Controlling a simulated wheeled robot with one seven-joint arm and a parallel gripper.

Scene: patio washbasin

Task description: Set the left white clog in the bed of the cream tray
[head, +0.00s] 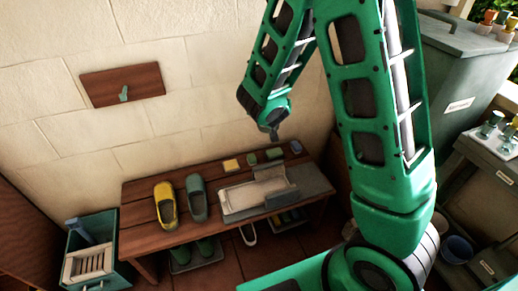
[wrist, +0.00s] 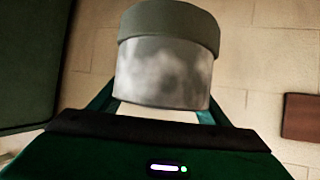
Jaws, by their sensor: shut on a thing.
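The cream tray (head: 232,200) lies on the wooden bench, with a grey block at its right end. A white clog-like shape (head: 249,237) shows partly below the bench's front edge; I cannot tell if it is the left one. My gripper end (head: 272,132) hangs above and behind the bench, near the wall. In the wrist view, my gripper (wrist: 160,106) is shut on a mottled pale thing with a grey-green band (wrist: 166,28). I cannot tell if it is a clog. In the head view it is too small to make out.
A yellow clog (head: 165,207) and a grey-green clog (head: 197,200) stand left of the tray. Small blocks, one yellow (head: 231,165), line the bench's back. A teal crate (head: 112,240) stands at left. A brown wall board (head: 104,88) hangs above.

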